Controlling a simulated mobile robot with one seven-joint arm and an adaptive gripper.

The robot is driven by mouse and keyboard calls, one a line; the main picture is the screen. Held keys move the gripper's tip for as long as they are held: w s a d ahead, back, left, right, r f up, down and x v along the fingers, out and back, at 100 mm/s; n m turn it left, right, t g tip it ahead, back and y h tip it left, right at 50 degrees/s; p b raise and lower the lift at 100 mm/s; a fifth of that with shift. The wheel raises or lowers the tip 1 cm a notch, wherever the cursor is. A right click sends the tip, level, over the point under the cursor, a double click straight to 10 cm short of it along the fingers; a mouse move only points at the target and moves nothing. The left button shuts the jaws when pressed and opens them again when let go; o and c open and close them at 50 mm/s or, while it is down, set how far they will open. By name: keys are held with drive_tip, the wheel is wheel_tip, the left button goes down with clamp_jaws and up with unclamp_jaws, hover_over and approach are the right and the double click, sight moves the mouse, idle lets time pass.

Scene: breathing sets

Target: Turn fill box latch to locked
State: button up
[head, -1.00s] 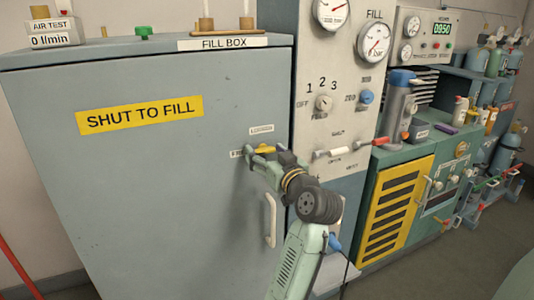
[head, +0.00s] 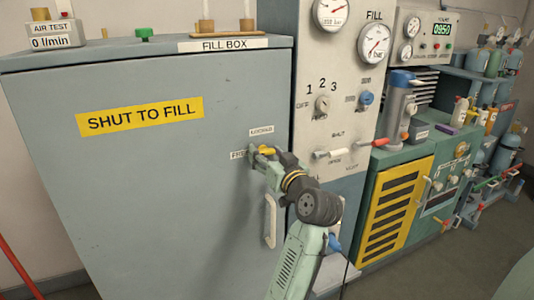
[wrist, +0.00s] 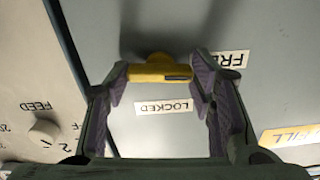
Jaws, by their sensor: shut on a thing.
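The fill box (head: 150,190) is a large grey-green cabinet with a shut front. Its yellow latch (head: 266,150) is on the right side of the front, between a FREE label (head: 238,154) on the left and a LOCKED label (head: 262,130) above. My gripper (head: 263,156) is at the latch. In the wrist view, which shows the labels upside down, the latch (wrist: 160,70) lies crosswise between my two fingertips (wrist: 160,76), which are shut on its ends. The LOCKED label (wrist: 164,106) shows between the fingers. The latch lies crosswise, not pointing at LOCKED.
A pale vertical door handle (head: 270,220) is just below my gripper. A green bench with a yellow grille (head: 395,208) is farther right.

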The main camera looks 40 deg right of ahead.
drive_tip(key=m+p, duration=0.2)
drive_tip(key=m, duration=0.2)
drive_tip(key=shift+r+m, duration=0.1)
drive_tip(key=shift+m, duration=0.3)
drive_tip(key=shift+m+p, duration=0.95)
drive_tip(key=shift+m, duration=0.45)
drive_tip(key=o, duration=1.2)
drive_tip(key=shift+c, duration=0.2)
drive_tip(key=v, duration=1.2)
